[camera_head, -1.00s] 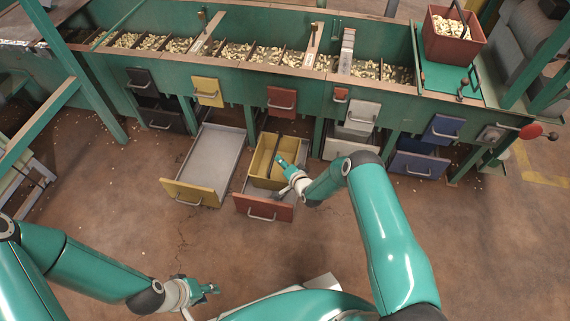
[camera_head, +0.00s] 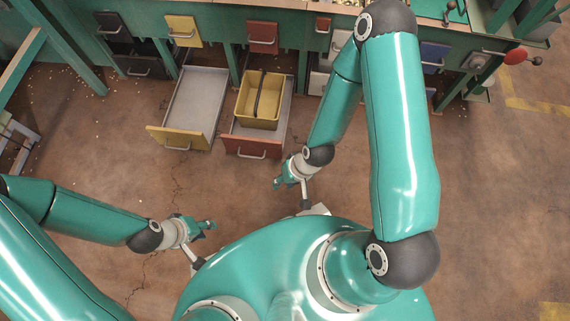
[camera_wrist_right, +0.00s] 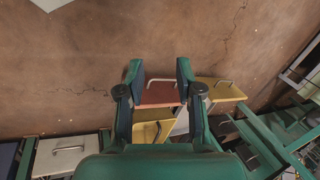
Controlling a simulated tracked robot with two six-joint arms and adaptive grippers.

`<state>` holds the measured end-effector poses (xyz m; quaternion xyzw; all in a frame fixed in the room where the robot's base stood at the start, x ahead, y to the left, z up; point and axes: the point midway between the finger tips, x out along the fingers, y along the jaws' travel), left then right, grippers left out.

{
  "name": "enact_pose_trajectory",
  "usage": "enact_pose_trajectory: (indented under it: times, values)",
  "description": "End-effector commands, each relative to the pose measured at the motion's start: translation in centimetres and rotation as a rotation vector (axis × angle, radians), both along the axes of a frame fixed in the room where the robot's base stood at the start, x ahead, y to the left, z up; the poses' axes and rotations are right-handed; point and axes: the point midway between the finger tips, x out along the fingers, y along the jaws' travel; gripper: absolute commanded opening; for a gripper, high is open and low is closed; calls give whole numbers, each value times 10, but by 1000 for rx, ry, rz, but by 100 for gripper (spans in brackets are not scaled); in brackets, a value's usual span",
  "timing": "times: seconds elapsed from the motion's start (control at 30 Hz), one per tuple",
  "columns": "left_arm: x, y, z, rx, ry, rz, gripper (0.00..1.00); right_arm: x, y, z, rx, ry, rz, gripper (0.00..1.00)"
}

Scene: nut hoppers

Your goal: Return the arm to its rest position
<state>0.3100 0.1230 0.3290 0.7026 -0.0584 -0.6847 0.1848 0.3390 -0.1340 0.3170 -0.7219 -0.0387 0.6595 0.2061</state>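My right gripper (camera_head: 279,183) hangs over the bare floor in the head view, in front of the red drawer (camera_head: 252,148). In the right wrist view its two fingers (camera_wrist_right: 159,76) stand apart with nothing between them. My left gripper (camera_head: 207,225) is low at the left, near my base, apart from any drawer. Its fingers are too small to tell open from shut. A yellow bin (camera_head: 255,122) with a dark handle stands inside the pulled-out red drawer, clear of both grippers. The red drawer's front also shows beyond the fingers in the right wrist view (camera_wrist_right: 158,95).
The yellow-fronted drawer (camera_head: 180,138) is pulled out and empty, left of the red one. The green hopper bench (camera_head: 215,20) runs along the back, with black (camera_head: 112,25) and blue (camera_head: 433,52) fronts. The floor (camera_head: 95,145) between bench and base is mostly clear.

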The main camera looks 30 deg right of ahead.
Motion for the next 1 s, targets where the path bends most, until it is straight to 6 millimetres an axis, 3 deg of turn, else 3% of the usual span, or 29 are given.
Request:
enact_pose_trajectory:
  times: [0.03, 0.13, 0.43, 0.57, 0.77, 1.0]
  values:
    - [0, 0, 0, 0, 0, 0, 35, -14, 4, 7, -1, 23, 34, 36]
    - [0, 0, 0, 0, 0, 0, 35, -28, 12, 12, 0, 51, 68, 36]
    - [0, 0, 1, 0, 0, 0, 35, -30, 11, 14, 1, 53, 70, 36]
    - [0, 0, 13, 0, 0, 0, 35, -29, 11, 25, 1, 53, 70, 36]
    - [0, 0, 61, 0, 0, 0, 35, -29, 11, 72, 1, 52, 69, 36]
    - [0, 0, 146, 0, -1, 0, 35, -29, 11, 158, 1, 52, 68, 36]
